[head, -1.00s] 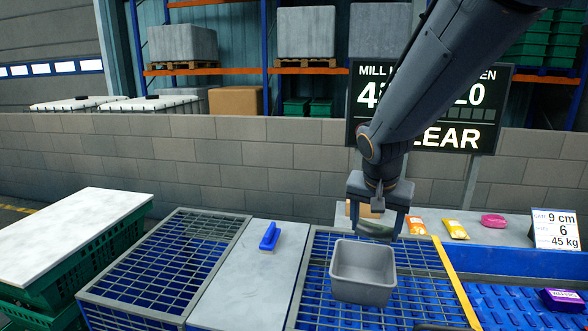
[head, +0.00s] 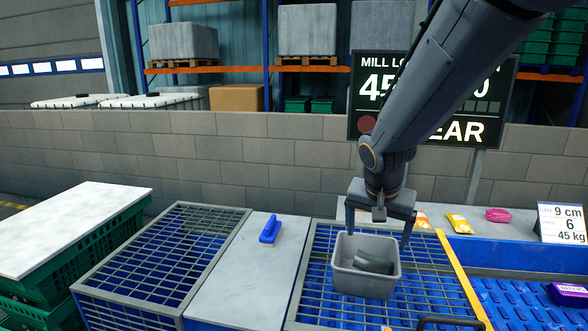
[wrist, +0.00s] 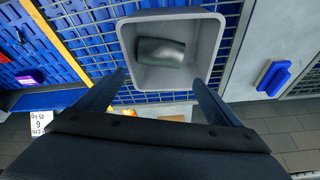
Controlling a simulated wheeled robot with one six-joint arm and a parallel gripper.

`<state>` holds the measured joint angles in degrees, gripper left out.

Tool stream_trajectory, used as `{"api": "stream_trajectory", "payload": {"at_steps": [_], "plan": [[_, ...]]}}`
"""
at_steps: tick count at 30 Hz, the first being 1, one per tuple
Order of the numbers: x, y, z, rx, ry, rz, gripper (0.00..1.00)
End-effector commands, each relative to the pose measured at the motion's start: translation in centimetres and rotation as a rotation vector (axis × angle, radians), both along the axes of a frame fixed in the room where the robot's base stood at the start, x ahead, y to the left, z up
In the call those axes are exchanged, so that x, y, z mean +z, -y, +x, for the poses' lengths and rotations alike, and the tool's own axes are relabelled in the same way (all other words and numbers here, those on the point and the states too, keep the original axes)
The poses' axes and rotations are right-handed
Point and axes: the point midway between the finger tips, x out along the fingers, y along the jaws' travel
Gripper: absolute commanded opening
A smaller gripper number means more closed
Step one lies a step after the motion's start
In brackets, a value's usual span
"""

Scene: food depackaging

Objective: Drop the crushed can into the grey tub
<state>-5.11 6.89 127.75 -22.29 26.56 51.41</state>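The crushed can (head: 374,263) is dark grey-green and lies inside the grey tub (head: 347,279). In the wrist view the can (wrist: 161,52) lies on its side on the floor of the tub (wrist: 205,30), near one wall. The tub stands on the blue grating. My gripper (head: 378,238) is open and empty, with its fingers spread wide above and behind the tub. In the wrist view its two fingertips (wrist: 158,76) are apart, and neither touches the can.
A blue-handled brush (head: 269,230) lies on the grey panel (head: 245,285) left of the tub. A yellow strip (head: 452,265) edges the grating at right. Orange, yellow and pink packets (head: 459,223) lie on the back ledge. A purple pack (head: 568,292) lies on the blue belt.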

Motion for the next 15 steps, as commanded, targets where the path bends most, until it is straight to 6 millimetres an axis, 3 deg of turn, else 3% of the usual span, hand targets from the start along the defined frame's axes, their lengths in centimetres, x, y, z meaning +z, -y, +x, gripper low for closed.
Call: {"api": "stream_trajectory", "payload": {"at_steps": [8,15], "plan": [[0.7,-0.1,-0.2,0.000,0.002,-0.001,0.88],[3.7,-0.6,-1.3,0.001,0.005,0.001,0.88]]}}
